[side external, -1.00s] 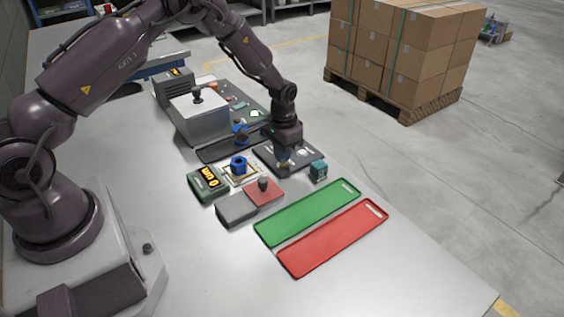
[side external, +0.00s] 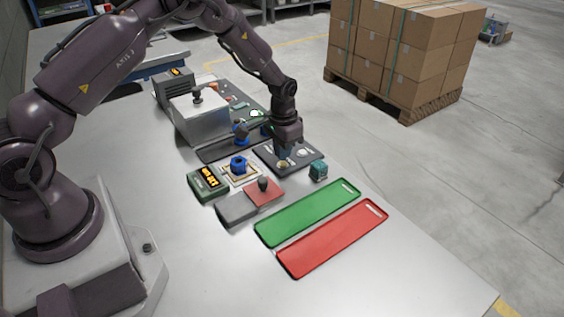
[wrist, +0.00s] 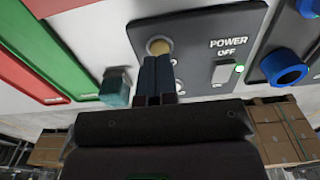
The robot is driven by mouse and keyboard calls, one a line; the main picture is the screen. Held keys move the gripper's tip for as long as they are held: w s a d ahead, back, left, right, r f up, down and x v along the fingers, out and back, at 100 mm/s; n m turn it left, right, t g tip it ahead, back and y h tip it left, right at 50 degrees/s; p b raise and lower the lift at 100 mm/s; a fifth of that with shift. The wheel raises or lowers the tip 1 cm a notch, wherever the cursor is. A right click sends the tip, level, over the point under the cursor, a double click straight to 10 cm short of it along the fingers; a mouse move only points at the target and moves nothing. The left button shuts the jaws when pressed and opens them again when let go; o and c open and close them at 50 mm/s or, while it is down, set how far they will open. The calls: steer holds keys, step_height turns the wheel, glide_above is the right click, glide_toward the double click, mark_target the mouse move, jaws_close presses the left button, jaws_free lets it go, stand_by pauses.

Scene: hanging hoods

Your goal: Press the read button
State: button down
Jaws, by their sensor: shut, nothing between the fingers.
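A dark panel (side external: 304,160) lies on the table and carries a round yellowish button (wrist: 159,46). I cannot read a label beside this button. The same panel has a light switch (wrist: 222,72) marked "POWER OFF" with a small green light. My gripper (wrist: 157,62) is shut and empty, and points at the yellowish button. Its fingertips overlap the button's lower edge in the wrist view; I cannot tell whether they touch. In the side view, my gripper (side external: 284,155) is low over the panel. A green box (side external: 208,182) nearby has an orange lit display.
A teal cube (side external: 318,170) stands beside the panel. A blue part (side external: 239,164) sits on a framed pad. A grey and red block with a dark knob (side external: 263,184), a green tray (side external: 308,212) and a red tray (side external: 335,238) are in front. A grey box (side external: 198,118) stands behind.

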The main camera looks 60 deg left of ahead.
steer(key=shift+r, duration=2.35)
jaws_free()
steer(key=s+d+r+t, duration=0.2)
steer(key=s+d+r, duration=0.2)
steer(key=s+r, duration=0.9)
steer(key=s+d+r+t, duration=0.3)
steer(key=s+d+r, duration=0.1)
steer(key=s+r, duration=0.9)
steer(key=shift+s+r+t, duration=0.3)
steer(key=shift+s+r, duration=0.05)
steer(key=shift+s, duration=0.15)
